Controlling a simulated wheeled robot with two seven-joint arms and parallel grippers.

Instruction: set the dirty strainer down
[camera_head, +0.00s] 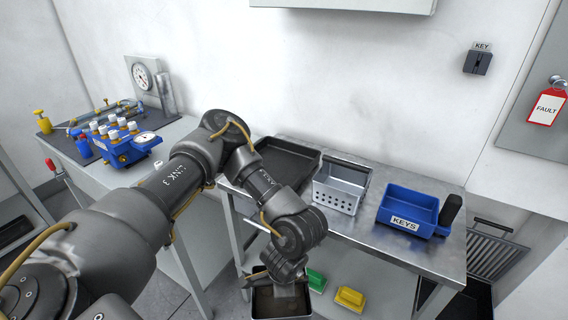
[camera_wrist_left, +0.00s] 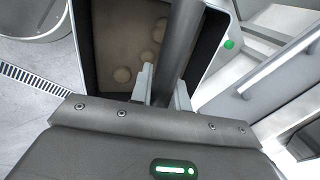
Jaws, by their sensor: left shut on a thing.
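My left gripper (camera_head: 285,272) is low in front of the metal table in the head view. It is shut on the grey bar of the dirty strainer (camera_head: 283,304), a dark box with a pale rim, held at the bottom of the picture. In the left wrist view the fingers (camera_wrist_left: 163,92) grip the bar from both sides. The strainer (camera_wrist_left: 115,50) there has a brown inside with several pale round lumps. Its underside is hidden, so I cannot tell whether it touches anything. My right gripper is not in view.
On the metal table stand a dark tray (camera_head: 292,161), a perforated metal basket (camera_head: 338,199) and a blue KEYS bin (camera_head: 405,209). Green (camera_head: 316,280) and yellow (camera_head: 350,298) blocks sit on the lower shelf. A left bench (camera_head: 165,152) holds a blue valve unit (camera_head: 124,152).

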